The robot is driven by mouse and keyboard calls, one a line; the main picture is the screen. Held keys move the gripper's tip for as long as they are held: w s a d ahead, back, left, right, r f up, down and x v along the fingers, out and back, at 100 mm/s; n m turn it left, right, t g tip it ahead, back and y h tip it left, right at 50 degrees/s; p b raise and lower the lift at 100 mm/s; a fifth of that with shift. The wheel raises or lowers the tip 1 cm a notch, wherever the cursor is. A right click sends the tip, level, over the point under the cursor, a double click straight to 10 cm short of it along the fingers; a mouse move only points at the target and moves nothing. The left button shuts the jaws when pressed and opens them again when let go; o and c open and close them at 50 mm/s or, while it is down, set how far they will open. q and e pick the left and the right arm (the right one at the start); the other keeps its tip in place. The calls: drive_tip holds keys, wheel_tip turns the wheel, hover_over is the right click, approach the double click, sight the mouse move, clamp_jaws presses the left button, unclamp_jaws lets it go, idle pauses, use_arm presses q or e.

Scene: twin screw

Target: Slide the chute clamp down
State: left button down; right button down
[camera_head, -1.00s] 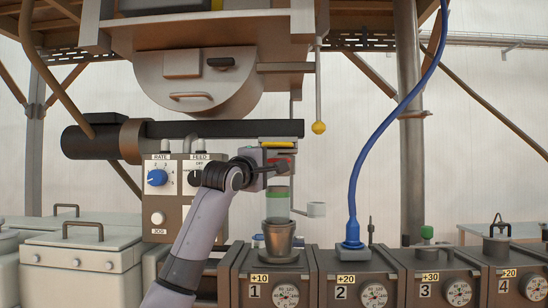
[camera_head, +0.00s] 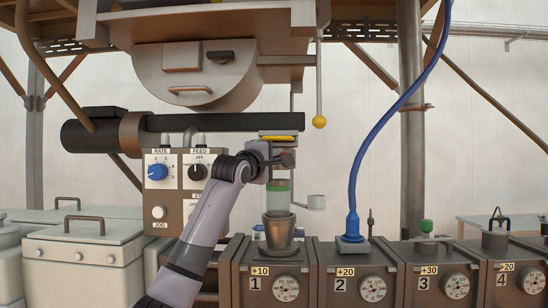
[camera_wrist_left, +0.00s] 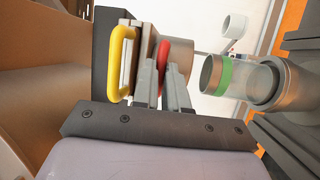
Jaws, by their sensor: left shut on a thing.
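In the left wrist view a red part (camera_wrist_left: 162,54), which I take to be the chute clamp's handle, sits between my left gripper's fingers (camera_wrist_left: 161,80). It is beside a brownish round spout (camera_wrist_left: 181,58) and a yellow handle (camera_wrist_left: 122,62). The left gripper also shows in the head view (camera_head: 284,158), shut under the end of the dark horizontal tube, where it hides the red part. Below it stands a clear tube with a green band (camera_head: 278,186), upright in a metal cup (camera_head: 279,232). In the wrist view, a small gap shows between spout and tube. My right gripper is out of view.
A control box with knobs (camera_head: 158,190) stands left of the clear tube. Numbered boxes (camera_head: 372,272) line the front right, with a blue hose (camera_head: 355,185) rising from box 2. A yellow ball on a rod (camera_head: 319,122) hangs right of the gripper.

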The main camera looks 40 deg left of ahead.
use_arm(q)
wheel_tip(320, 180, down, 6)
drive_tip(key=b, duration=0.3)
drive_tip(key=shift+w+r, duration=0.15)
drive_tip(key=c, duration=1.2)
unclamp_jaws()
drive_tip(key=shift+o, duration=0.2)
drive_tip(key=shift+r, duration=0.1)
drive_tip(key=shift+s, duration=0.2)
